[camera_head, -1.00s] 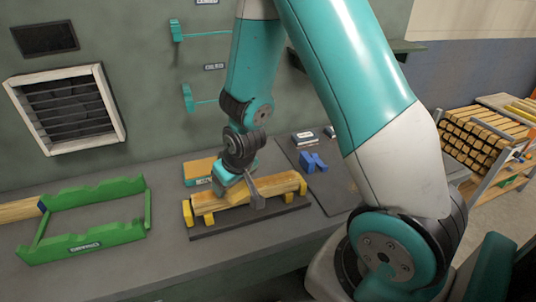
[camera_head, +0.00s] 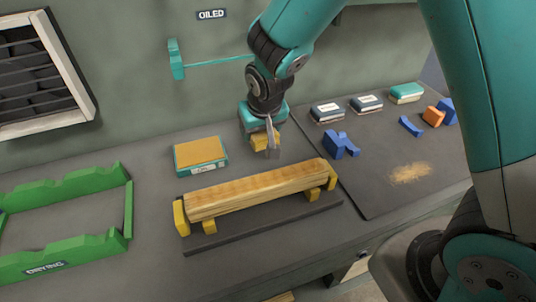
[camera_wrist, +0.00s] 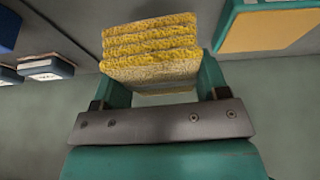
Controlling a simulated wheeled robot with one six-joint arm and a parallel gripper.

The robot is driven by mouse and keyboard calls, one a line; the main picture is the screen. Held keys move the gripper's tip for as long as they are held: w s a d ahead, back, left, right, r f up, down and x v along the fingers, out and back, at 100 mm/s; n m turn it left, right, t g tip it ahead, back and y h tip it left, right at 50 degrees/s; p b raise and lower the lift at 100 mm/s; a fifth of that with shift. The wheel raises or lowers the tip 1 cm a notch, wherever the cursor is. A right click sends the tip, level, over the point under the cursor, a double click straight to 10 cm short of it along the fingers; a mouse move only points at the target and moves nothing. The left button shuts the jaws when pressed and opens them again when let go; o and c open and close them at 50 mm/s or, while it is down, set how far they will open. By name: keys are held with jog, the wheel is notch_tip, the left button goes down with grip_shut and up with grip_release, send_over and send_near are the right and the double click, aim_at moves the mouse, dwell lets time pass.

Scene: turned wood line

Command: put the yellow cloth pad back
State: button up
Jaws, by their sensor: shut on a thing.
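The yellow cloth pad (camera_wrist: 150,50) is a folded, layered block between the jaws of my gripper (camera_wrist: 155,88) in the wrist view. In the head view my gripper (camera_head: 264,140) holds the pad (camera_head: 266,142) above the bench, behind the wooden piece and apart from it. A teal-sided tray (camera_head: 200,155) with an orange-yellow top sits on the bench to the left of my gripper. It also shows at the upper right of the wrist view (camera_wrist: 270,25).
A wooden piece (camera_head: 255,190) rests on yellow supports on a dark base in front. A green rack (camera_head: 60,258) marked "DRYING" stands left. At right, a dark mat (camera_head: 385,165) carries blue parts (camera_head: 340,146), an orange part (camera_head: 433,116), small boxes (camera_head: 327,112) and dust.

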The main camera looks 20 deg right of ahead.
jog(key=a+b, duration=0.1)
jog(key=a, duration=0.3)
jog(key=a+b, duration=0.2)
jog(key=a, duration=0.2)
jog(key=s+a+b, duration=0.1)
jog(key=a, duration=0.3)
jog(key=shift+a+f+b, duration=0.3)
jog(key=shift+a+f, duration=0.05)
jog(key=w+d+p, duration=0.1)
jog(key=w+d, duration=0.1)
jog(key=d, duration=0.3)
jog(key=w+d+f+p, duration=0.1)
jog(key=w+d, duration=0.1)
jog(key=d, duration=0.3)
jog(key=w+d+p, duration=0.1)
jog(key=w+d, duration=0.1)
jog(key=d, duration=0.4)
jog(key=shift+w+f, duration=0.15)
jog(key=shift+w, duration=0.05)
jog(key=shift+f+p, duration=0.5)
jog(key=shift+f, duration=2.15)
jog(key=shift+f, duration=0.2)
jog(key=o, duration=0.9)
